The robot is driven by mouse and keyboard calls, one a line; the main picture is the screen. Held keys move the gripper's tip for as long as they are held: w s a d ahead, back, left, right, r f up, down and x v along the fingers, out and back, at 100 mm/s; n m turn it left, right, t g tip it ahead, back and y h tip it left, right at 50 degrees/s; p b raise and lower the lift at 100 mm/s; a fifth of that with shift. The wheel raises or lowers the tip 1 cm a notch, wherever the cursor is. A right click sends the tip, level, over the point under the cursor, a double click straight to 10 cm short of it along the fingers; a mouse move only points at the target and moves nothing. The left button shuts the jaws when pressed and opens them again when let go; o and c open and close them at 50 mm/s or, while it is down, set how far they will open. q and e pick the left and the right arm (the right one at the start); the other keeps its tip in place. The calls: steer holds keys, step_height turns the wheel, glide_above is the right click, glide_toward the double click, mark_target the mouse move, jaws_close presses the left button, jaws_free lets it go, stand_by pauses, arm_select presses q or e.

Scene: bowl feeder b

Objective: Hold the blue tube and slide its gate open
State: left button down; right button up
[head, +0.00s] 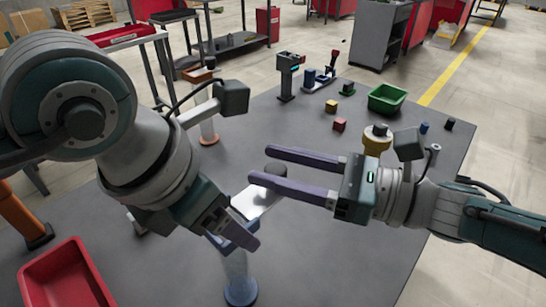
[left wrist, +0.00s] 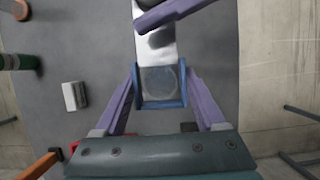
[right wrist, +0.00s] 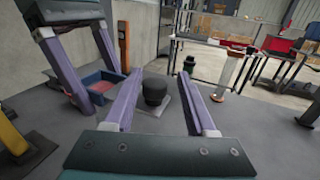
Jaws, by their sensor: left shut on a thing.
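The blue tube (head: 240,291) stands upright on the table, clear-walled with a blue base and a square blue collar. My left gripper (head: 236,236) is shut on the collar, one finger on each side, as the left wrist view shows (left wrist: 160,103). The gate is a pale flat plate (head: 254,202) with a black knob (head: 275,169), sticking out from the collar on the far side. My right gripper (head: 262,168) is open. Its fingers lie either side of the knob (right wrist: 155,90) in the right wrist view, with gaps showing. I cannot tell how far the gate is drawn.
A red bin (head: 24,283) lies at the near left. An orange-based tube (head: 209,138) stands behind my left arm, and a yellow-collared tube (head: 376,143) is close behind my right gripper. A green bin (head: 372,102) and small cubes are farther back. The near right table is clear.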

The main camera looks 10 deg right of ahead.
steer(key=shift+o, duration=0.6)
steer(key=shift+a, duration=0.1)
steer(key=shift+s, duration=0.1)
steer(key=v, duration=1.2)
arm_select(q)
jaws_free()
steer(key=shift+r, duration=0.1)
